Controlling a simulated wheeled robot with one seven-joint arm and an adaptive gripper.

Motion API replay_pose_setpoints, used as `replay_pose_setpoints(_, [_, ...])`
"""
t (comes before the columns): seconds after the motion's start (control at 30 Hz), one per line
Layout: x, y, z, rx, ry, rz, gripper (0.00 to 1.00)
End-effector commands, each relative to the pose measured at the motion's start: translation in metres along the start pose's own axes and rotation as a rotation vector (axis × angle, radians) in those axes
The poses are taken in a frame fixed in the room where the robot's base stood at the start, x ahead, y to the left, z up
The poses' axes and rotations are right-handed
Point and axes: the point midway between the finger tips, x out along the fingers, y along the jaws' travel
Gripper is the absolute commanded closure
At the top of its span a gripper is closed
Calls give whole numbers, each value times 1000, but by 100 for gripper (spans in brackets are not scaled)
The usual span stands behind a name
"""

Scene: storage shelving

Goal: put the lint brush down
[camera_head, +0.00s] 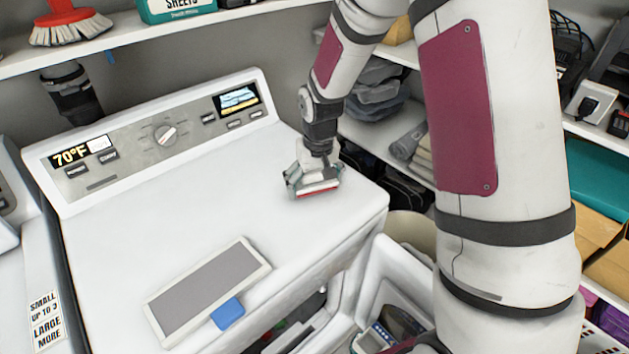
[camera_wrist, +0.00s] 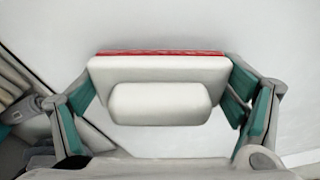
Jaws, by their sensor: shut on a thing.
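The lint brush (camera_head: 319,191) is a small white block with a red strip along its lower edge. It is at the right end of the dryer's white top (camera_head: 200,230). My gripper (camera_head: 313,178) is closed around it from above. In the wrist view, the lint brush (camera_wrist: 160,72) sits between the teal pads of my gripper (camera_wrist: 160,110), with its red edge on the far side. The brush is at or just above the dryer top; I cannot tell whether it touches.
A flat grey panel in a white frame with a blue tab (camera_head: 228,313) lies near the dryer's front edge. The control panel (camera_head: 160,135) runs along the back. The middle of the top is clear.

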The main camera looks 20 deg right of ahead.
Motion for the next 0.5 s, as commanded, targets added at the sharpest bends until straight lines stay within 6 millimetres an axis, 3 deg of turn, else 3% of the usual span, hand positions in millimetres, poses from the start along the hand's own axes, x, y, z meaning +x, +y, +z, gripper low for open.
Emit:
replay_pose_setpoints(0.3, [7, 0, 1, 0, 1, 0, 47])
replay_pose_setpoints(0.33, [7, 0, 1, 0, 0, 0, 9])
replay_pose_setpoints(0.4, [6, 0, 1, 0, 0, 0, 0])
replay_pose_setpoints(0.5, [6, 0, 1, 0, 1, 0, 0])
